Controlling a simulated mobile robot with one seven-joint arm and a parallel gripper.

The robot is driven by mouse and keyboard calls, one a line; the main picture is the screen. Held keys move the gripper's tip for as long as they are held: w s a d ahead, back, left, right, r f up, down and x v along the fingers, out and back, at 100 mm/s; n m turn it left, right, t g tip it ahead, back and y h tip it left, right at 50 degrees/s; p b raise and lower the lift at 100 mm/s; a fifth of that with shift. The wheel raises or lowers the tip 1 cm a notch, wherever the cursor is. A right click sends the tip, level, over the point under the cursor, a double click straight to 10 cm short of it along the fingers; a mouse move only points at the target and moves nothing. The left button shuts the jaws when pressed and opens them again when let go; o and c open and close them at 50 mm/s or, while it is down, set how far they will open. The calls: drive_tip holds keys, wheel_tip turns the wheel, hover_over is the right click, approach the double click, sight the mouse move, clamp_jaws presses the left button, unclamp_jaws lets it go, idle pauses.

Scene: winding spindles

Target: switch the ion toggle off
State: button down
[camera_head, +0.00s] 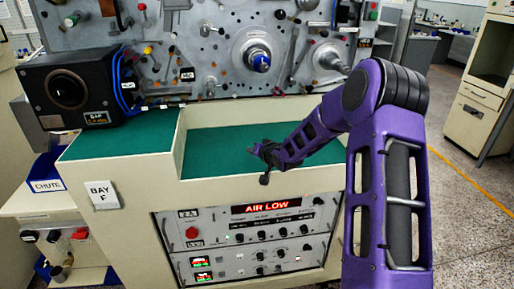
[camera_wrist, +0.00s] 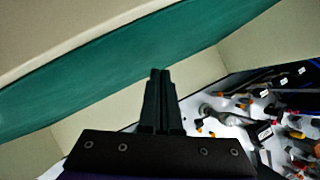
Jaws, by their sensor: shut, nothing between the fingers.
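No toggle that I can clearly pick out as the ion toggle shows. A small black label (camera_head: 187,74) on the grey winding panel (camera_head: 215,50) is too small to read surely. My gripper (camera_head: 257,152) is above the green work surface, in front of the panel and apart from it. In the wrist view my gripper (camera_wrist: 160,73) is shut and empty, its two dark fingers together. The wrist view also shows the panel's small knobs and labels at the right, tilted, with a black label (camera_wrist: 264,132) among them.
The green surface (camera_head: 215,150) is clear around my gripper. A black box (camera_head: 70,90) with a round opening stands at the left. Below, a control panel (camera_head: 250,238) shows a lit AIR LOW display (camera_head: 266,208) and several knobs. Spindle hubs (camera_head: 258,58) stick out from the panel.

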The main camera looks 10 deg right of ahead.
drive_tip(key=shift+w+r, duration=0.3)
drive_tip(key=shift+r, duration=0.6)
